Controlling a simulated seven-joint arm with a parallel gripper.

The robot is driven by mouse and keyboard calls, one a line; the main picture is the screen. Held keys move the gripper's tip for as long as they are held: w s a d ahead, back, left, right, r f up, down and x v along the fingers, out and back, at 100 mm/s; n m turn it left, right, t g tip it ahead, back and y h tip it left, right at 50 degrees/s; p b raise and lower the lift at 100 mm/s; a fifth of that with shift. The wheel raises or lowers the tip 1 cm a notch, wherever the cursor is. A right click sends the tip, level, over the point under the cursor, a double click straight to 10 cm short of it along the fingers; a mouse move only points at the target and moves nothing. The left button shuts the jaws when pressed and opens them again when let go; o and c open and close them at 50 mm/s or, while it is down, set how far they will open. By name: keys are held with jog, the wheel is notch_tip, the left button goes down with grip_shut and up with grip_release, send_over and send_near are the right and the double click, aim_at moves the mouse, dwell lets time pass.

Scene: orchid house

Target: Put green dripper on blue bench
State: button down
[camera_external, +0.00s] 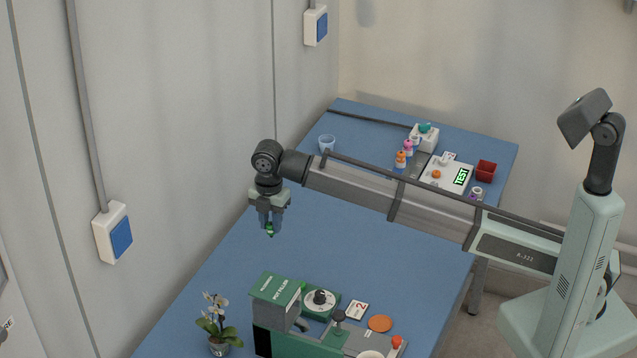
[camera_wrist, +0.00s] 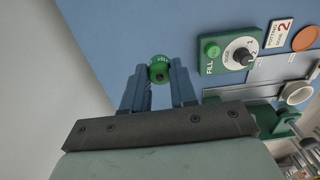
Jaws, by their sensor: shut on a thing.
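The green dripper (camera_wrist: 159,69) is between my gripper's two fingertips in the wrist view. It is a small green piece with a dark round centre, and the fingers cover part of it. In the external view the dripper (camera_external: 270,230) shows as a small green tip under my gripper (camera_external: 270,222). My gripper is shut on it, pointing down, over the left side of the blue bench (camera_external: 330,225). The dripper appears to be above the bench top, with bare blue surface around it; the exact height is hard to tell.
A green pot filler machine (camera_external: 275,290) with a dial (camera_external: 319,302) stands at the near end. A potted orchid (camera_external: 218,325) is at its left. A clear cup (camera_external: 327,143), bottles (camera_external: 401,160) and a red box (camera_external: 486,171) are at the far end. The bench middle is clear.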

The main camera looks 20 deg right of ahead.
jog(key=s+a+f+n, duration=0.2)
jog(key=s+a+n, duration=0.1)
jog(key=s+a, duration=0.75)
jog(key=w+a+n, duration=0.2)
jog(key=a+n, duration=0.4)
jog(key=a, duration=0.1)
jog(key=shift+w+a+f, duration=0.2)
jog(key=shift+w+f, duration=0.1)
jog(key=shift+w, duration=0.05)
jog(key=shift+f, duration=5)
jog(key=c, duration=0.9)
grip_release()
jog(key=shift+f, duration=0.1)
